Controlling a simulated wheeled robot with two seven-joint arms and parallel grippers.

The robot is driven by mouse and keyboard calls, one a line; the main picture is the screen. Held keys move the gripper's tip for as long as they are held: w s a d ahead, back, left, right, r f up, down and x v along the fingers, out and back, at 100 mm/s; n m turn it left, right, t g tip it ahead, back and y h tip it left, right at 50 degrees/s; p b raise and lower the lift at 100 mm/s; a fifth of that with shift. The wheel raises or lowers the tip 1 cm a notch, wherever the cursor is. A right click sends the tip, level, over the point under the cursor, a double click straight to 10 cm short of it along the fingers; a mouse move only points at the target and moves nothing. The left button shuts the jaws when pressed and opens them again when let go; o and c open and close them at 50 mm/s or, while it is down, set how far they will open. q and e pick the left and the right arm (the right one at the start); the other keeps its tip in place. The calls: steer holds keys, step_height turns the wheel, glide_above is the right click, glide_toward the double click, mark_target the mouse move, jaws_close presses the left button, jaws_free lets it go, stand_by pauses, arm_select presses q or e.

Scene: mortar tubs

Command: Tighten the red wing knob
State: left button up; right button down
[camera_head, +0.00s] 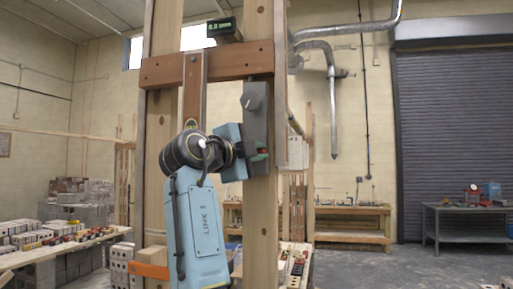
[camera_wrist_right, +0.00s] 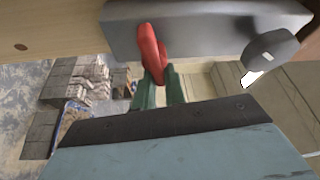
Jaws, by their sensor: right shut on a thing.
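The red wing knob (camera_wrist_right: 150,50) sticks out from a grey metal housing (camera_wrist_right: 205,22) in the right wrist view. The green fingers of my right gripper (camera_wrist_right: 158,88) are shut on its wing. In the head view only a small bit of the red knob (camera_head: 263,152) shows at the side of the wooden post, by the fingers of my right gripper (camera_head: 256,158). The grey housing (camera_head: 254,115) runs up the post above it and bears a dark round knob (camera_head: 250,100). My left gripper is not in view.
A wooden crossbar (camera_head: 225,64) joins the upright posts (camera_head: 259,230), with a small green-lit display (camera_head: 222,27) above it. A table with bricks (camera_head: 60,245) stands at the left. A workbench (camera_head: 350,222) and a metal table (camera_head: 465,212) stand behind. Floor at the right is clear.

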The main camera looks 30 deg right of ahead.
steer(key=shift+f+m+y+p, duration=0.15)
steer(key=shift+m+y+p, duration=0.15)
steer(key=shift+m, duration=0.8)
steer(key=shift+f, duration=0.1)
steer(key=c, duration=1.5)
jaws_free()
steer(key=shift+o, duration=0.2)
steer(key=b+v, duration=0.3)
steer(key=v, duration=1)
steer(key=shift+a, duration=0.2)
